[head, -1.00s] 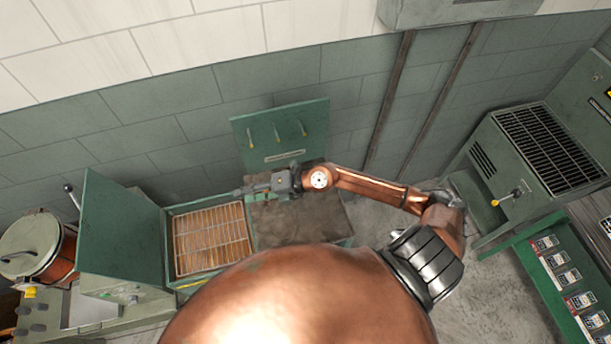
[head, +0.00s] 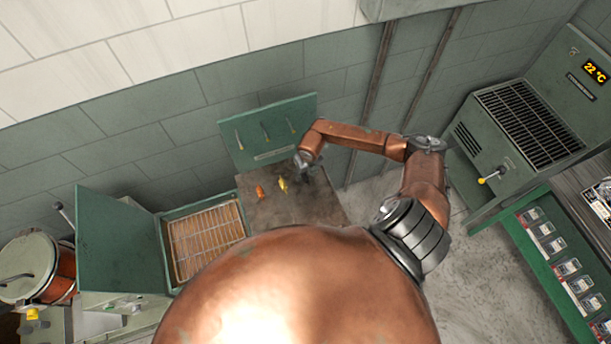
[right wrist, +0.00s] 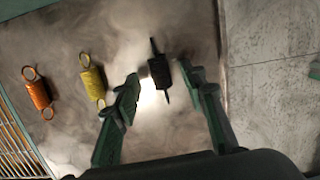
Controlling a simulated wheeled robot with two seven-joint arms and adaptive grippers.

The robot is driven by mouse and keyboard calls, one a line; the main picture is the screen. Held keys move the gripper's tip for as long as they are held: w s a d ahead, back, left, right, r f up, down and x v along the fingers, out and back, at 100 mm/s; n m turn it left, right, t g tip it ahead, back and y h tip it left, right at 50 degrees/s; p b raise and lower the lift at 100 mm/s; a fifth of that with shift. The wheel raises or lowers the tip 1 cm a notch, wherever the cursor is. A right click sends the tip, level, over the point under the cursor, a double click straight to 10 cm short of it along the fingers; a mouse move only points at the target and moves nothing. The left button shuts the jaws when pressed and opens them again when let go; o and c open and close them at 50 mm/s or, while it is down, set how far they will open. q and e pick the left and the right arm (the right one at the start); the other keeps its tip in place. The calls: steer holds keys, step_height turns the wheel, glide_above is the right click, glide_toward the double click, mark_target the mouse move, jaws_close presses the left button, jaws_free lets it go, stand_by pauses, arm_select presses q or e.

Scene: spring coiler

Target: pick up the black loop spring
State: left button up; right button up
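The black loop spring (right wrist: 159,73) lies on the grey worktop in the right wrist view. It has a dark coiled body, and its end loops look thin, seen nearly edge-on. My right gripper (right wrist: 165,82) is open, its two green fingers apart on the left and right of the black spring. The fingers look empty; how high they are above the worktop I cannot tell. In the head view my right gripper (head: 306,163) points down over the worktop, and I cannot make out the black spring there. My left gripper is not in view.
A yellow spring (right wrist: 92,82) and an orange spring (right wrist: 38,93) lie to the left on the worktop (head: 315,207). A wire-rack tray (head: 206,240) stands left of it. A green panel with hooks (head: 268,133) rises behind. The worktop's edge lies right of the black spring.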

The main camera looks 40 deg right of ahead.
steer(key=shift+w+f, duration=0.1)
steer(key=shift+f, duration=0.95)
jaws_close()
